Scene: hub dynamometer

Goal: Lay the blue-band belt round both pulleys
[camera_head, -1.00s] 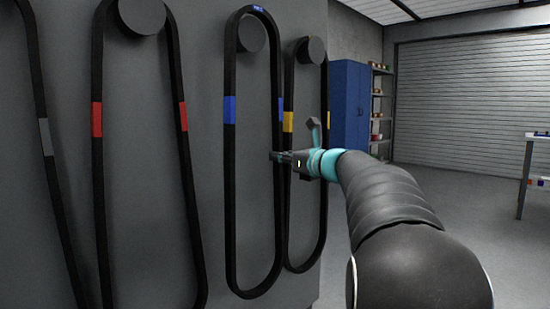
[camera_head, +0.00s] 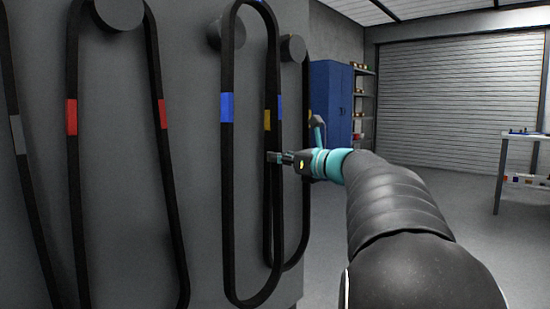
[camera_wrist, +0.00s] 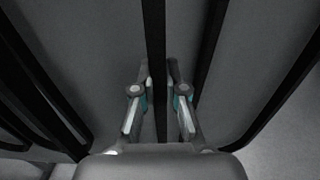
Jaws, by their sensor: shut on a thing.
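In the wrist view, that black strand (camera_wrist: 155,40) runs between the two fingers of my gripper (camera_wrist: 157,85). The belt appears in front of its round peg (camera_head: 229,33), crossing over it and standing off from the wall. The pulleys are not in view.
A red-band belt (camera_head: 71,117) hangs on a peg (camera_head: 119,10) to the left, with a grey-band belt (camera_head: 17,134) beyond. A yellow-band belt (camera_head: 305,200) hangs close behind the held belt. A blue cabinet (camera_head: 331,100), shelves and a table (camera_head: 520,137) stand right. The floor between is open.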

